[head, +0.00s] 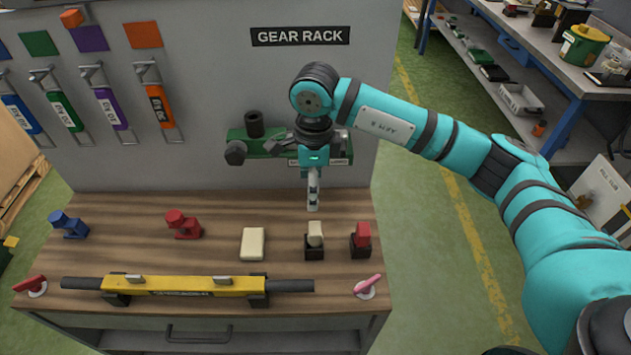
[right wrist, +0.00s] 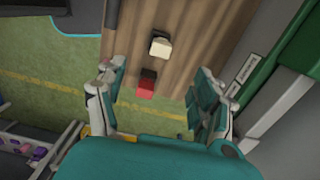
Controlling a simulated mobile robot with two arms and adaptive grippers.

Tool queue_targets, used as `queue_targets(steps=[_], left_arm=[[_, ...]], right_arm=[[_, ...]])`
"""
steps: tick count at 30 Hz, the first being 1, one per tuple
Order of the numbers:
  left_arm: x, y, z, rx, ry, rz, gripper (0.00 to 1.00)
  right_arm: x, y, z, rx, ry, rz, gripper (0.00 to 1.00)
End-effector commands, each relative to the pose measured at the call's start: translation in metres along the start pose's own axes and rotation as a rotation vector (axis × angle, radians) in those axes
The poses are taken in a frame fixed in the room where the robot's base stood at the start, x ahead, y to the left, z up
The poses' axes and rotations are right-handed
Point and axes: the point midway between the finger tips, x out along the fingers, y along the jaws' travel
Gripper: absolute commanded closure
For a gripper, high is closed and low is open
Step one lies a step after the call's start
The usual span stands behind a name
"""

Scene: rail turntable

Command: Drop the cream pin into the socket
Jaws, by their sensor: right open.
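The cream pin (head: 315,232) stands upright in a small black holder (head: 314,252) on the right half of the wooden bench top. It also shows in the right wrist view (right wrist: 161,48). My right gripper (head: 313,205) hangs pointing down above and behind the pin, apart from it. In the right wrist view its fingers (right wrist: 160,98) are spread wide with nothing between them. A dark upright cylinder with an open top (head: 254,123) sits on a green bracket (head: 275,144) on the grey panel; I cannot tell for sure that it is the socket. My left gripper is not in view.
A red block in a black holder (head: 361,240) stands close to the right of the pin. A cream block (head: 252,244) lies to its left. A yellow bar (head: 185,286) on a dark rod spans the bench front. Red and blue knobs (head: 183,224) (head: 69,224) stand further left.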

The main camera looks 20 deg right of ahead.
Motion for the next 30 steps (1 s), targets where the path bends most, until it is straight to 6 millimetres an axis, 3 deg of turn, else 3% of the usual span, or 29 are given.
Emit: queue_targets(steps=[4,8,30], left_arm=[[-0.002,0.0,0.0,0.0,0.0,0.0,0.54],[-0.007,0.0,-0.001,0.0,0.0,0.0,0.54],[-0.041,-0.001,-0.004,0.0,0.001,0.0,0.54]], right_arm=[[0.002,-0.005,-0.009,0.007,0.04,-0.012,0.31],[0.017,-0.004,-0.009,0.008,0.039,-0.008,0.31],[0.154,-0.005,-0.013,0.007,0.035,-0.008,0.31]])
